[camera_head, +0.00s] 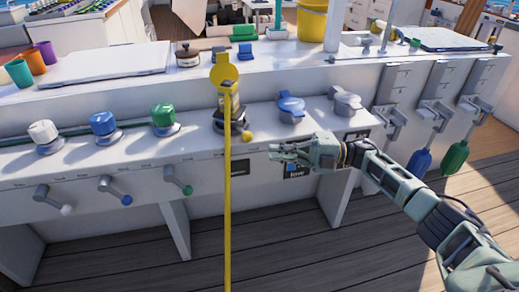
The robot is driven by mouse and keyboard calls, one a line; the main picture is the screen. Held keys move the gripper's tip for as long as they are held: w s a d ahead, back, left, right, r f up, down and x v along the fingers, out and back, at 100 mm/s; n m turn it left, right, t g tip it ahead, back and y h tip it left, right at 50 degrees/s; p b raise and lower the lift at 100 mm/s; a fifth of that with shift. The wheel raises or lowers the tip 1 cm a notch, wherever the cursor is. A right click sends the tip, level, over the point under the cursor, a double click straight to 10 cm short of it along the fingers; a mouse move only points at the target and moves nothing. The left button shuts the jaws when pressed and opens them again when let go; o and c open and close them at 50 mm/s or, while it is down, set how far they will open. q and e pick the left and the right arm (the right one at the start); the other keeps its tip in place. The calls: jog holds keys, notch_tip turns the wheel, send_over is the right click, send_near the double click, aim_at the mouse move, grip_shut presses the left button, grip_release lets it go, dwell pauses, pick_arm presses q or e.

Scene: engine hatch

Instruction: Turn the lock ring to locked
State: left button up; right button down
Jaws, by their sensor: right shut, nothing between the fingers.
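A yellow plug or connector (229,101) stands upright in a dark fitting on the bench's sloped panel, near the middle of the view. A dark ring (231,125) sits around its base, with a small yellow knob (247,136) at its front right. I cannot read any lock mark at this size. A yellow cable (228,210) runs down in front of the bench and covers part of the fitting. My right gripper (274,152) is shut and empty, in front of the panel, to the right of and slightly below the yellow knob, apart from it. My left gripper is not in view.
A blue-capped fitting (290,107) and a grey-capped one (346,102) stand right of the ring. White (43,131), blue (103,122) and green (163,114) knobs are at left, with levers below. Hanging handles (421,162) line the right.

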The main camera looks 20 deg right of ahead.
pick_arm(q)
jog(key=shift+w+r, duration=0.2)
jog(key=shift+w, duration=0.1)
pick_arm(e)
jog(key=shift+v, duration=1.4)
jog(key=shift+a+r, duration=0.1)
